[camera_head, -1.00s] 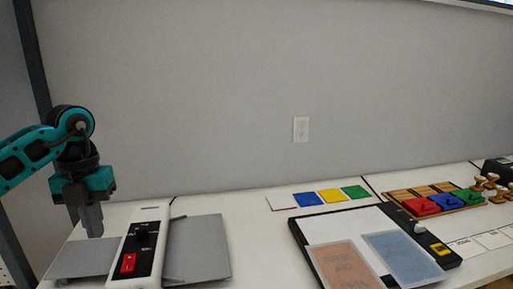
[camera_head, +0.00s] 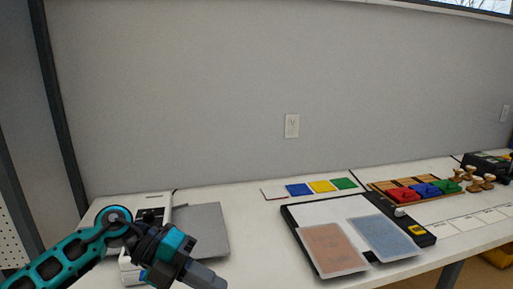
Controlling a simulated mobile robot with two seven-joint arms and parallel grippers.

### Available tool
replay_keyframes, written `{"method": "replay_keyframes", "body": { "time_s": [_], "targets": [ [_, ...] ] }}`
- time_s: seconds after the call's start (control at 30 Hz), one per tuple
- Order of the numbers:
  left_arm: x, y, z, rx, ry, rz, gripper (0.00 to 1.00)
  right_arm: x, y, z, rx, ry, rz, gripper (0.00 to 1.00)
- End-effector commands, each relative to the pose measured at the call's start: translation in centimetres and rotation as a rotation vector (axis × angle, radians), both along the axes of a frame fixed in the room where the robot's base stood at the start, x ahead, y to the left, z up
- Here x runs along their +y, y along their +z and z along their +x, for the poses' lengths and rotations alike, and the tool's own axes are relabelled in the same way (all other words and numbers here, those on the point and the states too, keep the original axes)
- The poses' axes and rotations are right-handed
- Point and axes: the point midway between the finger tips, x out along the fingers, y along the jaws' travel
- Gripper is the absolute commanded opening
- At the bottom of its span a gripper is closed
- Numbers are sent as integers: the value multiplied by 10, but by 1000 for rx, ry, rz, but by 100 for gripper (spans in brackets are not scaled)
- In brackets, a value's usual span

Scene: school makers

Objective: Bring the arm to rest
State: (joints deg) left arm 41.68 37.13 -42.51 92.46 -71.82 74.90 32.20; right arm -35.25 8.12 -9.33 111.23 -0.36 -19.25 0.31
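My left arm comes in from the lower left, and its gripper (camera_head: 205,277) is low at the front edge of the table, pointing down to the right. Its fingers look close together, with nothing seen between them, but I cannot tell whether they are fully shut. The arm and gripper cover part of a white device (camera_head: 132,277) with a black panel and grey plates (camera_head: 208,230). My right gripper is not in view.
A black-framed board (camera_head: 290,215) holds a reddish sheet (camera_head: 331,250) and a blue sheet (camera_head: 384,238). Coloured squares (camera_head: 299,189) lie behind it. A wooden tray (camera_head: 385,184) with red, blue and green pieces and several wooden stamps (camera_head: 474,184) stand at right.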

Motion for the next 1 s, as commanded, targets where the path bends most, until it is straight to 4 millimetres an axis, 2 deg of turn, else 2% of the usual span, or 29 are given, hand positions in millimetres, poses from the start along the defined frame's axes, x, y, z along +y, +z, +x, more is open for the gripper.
{"method": "replay_keyframes", "body": {
  "time_s": [0.03, 0.1, 0.2, 0.33, 0.43, 0.57, 0.67, 0.7, 0.8, 0.9, 1.0],
  "targets": [
    [-21, 0, -10, 38, 33, -143, 0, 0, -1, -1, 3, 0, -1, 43],
    [-41, 8, -14, 84, 109, -327, 0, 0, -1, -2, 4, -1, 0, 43],
    [-54, 18, -14, 168, 261, -563, 0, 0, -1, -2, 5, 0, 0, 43],
    [-47, 17, -3, 302, 530, -808, 0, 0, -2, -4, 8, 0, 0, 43],
    [-27, -2, 6, 428, 778, -939, 0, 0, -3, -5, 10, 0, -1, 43],
    [10, -50, 7, 614, 1134, -1021, 0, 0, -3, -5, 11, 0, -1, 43],
    [41, -103, -10, 778, 1416, -1013, 0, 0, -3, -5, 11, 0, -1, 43],
    [52, -126, -21, 845, 1525, -993, 0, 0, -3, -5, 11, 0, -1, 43],
    [75, -176, -57, 1002, 1759, -915, 0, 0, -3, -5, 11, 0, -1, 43],
    [87, -211, -91, 1125, 1916, -833, 0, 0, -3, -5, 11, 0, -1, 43],
    [94, -232, -115, 1204, 2007, -768, 0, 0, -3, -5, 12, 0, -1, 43]
  ]
}}
